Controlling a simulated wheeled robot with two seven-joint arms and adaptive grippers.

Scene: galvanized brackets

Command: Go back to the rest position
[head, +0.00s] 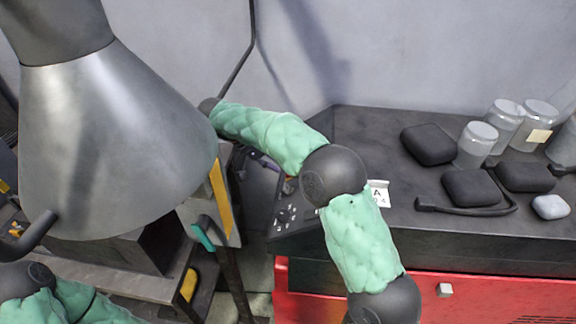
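My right arm, in green padding with dark round joints, comes up from the lower right, bends at the middle and reaches left to the edge of a large grey metal hood (115,140). Its far end is hidden behind the hood, so my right gripper does not show. Only green and dark links of my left arm show at the lower left corner; my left gripper does not show. A dark tray or panel with small light metal pieces (285,215) lies at the left end of the black counter, partly behind my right arm.
A black counter (430,235) on a red cabinet (500,300) fills the right. It holds black pouches (428,144), lidded grey jars (477,143), a small white item (550,207) and a labelled card (379,194). Under the hood stands a machine with a yellow strip (219,198) and teal handle (203,237).

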